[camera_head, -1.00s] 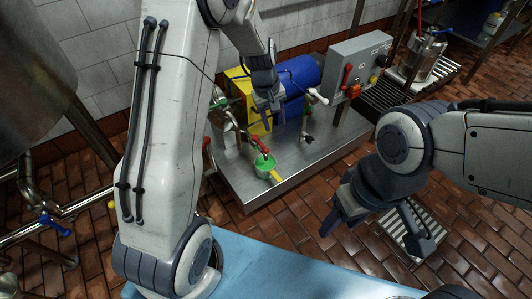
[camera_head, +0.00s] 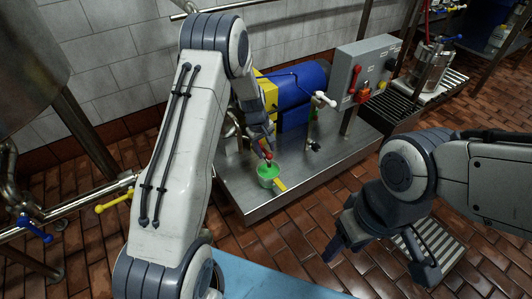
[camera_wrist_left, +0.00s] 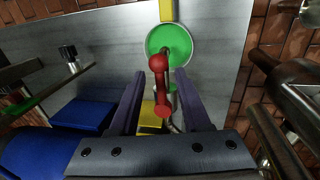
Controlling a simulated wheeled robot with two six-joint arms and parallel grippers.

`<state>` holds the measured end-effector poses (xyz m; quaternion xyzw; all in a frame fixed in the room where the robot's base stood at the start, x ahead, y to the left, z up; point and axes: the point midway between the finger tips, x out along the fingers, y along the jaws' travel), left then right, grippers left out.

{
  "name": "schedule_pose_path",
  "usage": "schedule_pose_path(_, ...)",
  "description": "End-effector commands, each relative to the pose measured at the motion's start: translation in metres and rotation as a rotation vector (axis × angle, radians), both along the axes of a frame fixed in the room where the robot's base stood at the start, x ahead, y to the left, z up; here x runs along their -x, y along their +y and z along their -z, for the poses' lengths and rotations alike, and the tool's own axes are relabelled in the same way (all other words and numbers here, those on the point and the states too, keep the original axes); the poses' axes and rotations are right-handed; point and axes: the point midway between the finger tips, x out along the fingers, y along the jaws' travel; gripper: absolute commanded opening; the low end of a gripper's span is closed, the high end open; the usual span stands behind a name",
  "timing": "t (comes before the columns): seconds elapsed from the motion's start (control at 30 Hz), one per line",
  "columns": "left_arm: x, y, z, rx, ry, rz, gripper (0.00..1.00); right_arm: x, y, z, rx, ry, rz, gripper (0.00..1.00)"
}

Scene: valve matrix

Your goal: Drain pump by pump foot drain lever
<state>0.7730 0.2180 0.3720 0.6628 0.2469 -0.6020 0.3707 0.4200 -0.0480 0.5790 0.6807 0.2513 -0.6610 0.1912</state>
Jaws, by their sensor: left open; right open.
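The red drain lever (camera_head: 267,154) stands at the pump foot, above a small container with a green inside (camera_head: 268,171). In the left wrist view the red lever (camera_wrist_left: 159,80) lies between the two open fingers of my left gripper (camera_wrist_left: 160,76), with the green container (camera_wrist_left: 180,40) just beyond. In the head view my left gripper (camera_head: 264,142) is low over the lever and partly hides it; whether a finger touches it I cannot tell. The pump has a blue motor (camera_head: 306,80) and a yellow cover (camera_head: 267,95). My right gripper (camera_head: 382,258) is open and empty, over the floor.
The pump stands on a steel plinth (camera_head: 240,206). A grey control box (camera_head: 362,66) with a red handle is behind right, near a white-handled valve (camera_head: 324,99). Pipes with yellow (camera_head: 112,202) and blue (camera_head: 34,229) handles run at the left. Brick floor lies in front.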

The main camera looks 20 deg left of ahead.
Motion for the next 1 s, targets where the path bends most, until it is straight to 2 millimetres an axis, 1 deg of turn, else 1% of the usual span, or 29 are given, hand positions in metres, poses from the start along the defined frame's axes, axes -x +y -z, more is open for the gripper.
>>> schedule_pose_path(0.07,-0.0005,-0.0005,0.003,0.0,0.0,0.0,0.47,0.0,0.0,0.0016,0.0,0.0,0.0,0.57)
schedule_pose_path(0.3,-0.0005,-0.0005,0.0026,0.0,0.0,0.0,0.47,0.0,0.0,0.0011,0.0,0.0,0.0,0.57)
schedule_pose_path(0.37,-0.0004,-0.0005,0.0026,0.0,0.0,0.0,0.24,0.0,0.0,0.0011,0.0,0.0,0.0,0.57)
schedule_pose_path(0.4,-0.0004,-0.0005,0.0026,0.0,0.0,0.0,0.09,0.0,0.0,0.0011,0.0,0.0,0.0,0.57)
schedule_pose_path(0.43,-0.0004,-0.0004,0.0025,0.0,0.0,0.0,0.0,0.0,0.0,0.0011,0.0,0.0,0.0,0.57)
schedule_pose_path(1.0,0.0001,0.0003,0.0025,-0.001,0.001,0.0,0.0,0.0,0.0,0.0011,0.0,0.0,0.0,0.57)
